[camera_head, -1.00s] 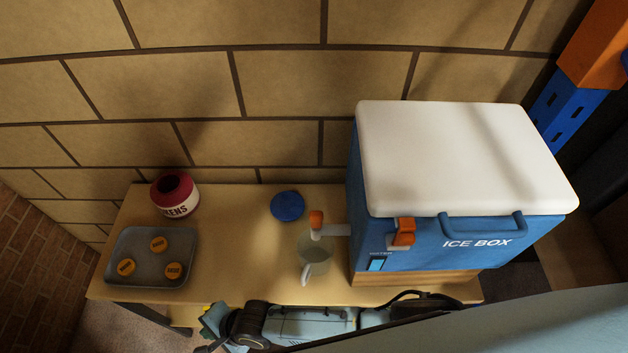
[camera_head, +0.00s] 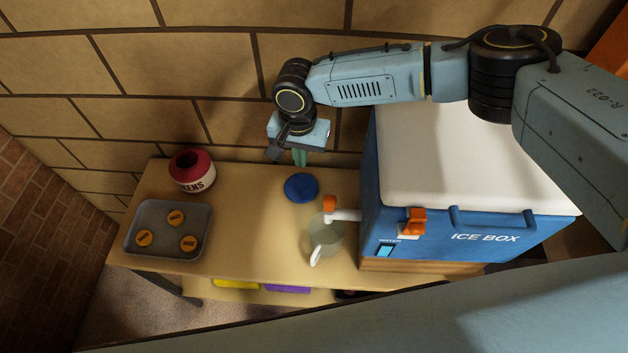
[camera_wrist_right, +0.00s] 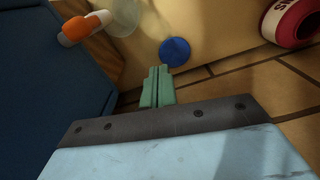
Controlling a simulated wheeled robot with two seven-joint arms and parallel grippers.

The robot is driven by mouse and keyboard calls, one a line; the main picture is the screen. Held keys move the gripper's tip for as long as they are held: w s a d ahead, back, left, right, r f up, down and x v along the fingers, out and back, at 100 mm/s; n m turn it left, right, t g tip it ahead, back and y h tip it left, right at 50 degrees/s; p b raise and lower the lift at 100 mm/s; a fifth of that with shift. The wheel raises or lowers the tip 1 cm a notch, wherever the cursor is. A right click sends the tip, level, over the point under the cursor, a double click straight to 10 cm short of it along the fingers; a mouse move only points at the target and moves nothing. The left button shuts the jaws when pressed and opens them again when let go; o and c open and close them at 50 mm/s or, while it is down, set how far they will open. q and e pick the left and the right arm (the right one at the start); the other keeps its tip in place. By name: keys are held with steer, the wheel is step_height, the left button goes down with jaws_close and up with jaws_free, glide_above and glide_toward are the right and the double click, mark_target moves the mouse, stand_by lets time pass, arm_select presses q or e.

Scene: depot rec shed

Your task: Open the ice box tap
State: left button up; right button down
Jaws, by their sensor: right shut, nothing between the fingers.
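The blue ice box (camera_head: 462,236) with a white lid (camera_head: 455,165) stands at the right of the table. Its white tap with an orange handle (camera_head: 330,203) sticks out from its left side, and shows in the right wrist view (camera_wrist_right: 76,30). A clear jug (camera_head: 325,238) stands below the tap. My right gripper (camera_head: 300,158) is above the table's back edge near the wall, behind the tap and apart from it. Its green fingers (camera_wrist_right: 157,87) are together and empty. My left gripper is not in view.
A blue round lid (camera_head: 301,187) lies left of the tap. A red and white pot (camera_head: 192,171) and a grey tray (camera_head: 143,219) with orange discs are at the left of the table (camera_head: 245,225). The brick wall is close behind.

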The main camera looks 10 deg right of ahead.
mark_target(329, 204)
steer(key=d+r+n+g, duration=0.1)
steer(key=d+r+g, duration=0.2)
steer(key=d+r, duration=0.3)
step_height(329, 204, up, 2)
steer(key=shift+d+r+n+y+b, duration=0.25)
steer(key=shift+d+n+y+b, duration=0.05)
steer(key=shift+n+y+b, duration=0.1)
steer(key=shift+f, duration=0.1)
steer(key=s+a+f+p, duration=0.1)
steer(key=s+f+p, duration=0.2)
steer(key=s+f, duration=0.3)
steer(key=shift+w+a+x, duration=0.3)
steer(key=shift+x, duration=1.5)
steer(key=shift+w+f, duration=0.1)
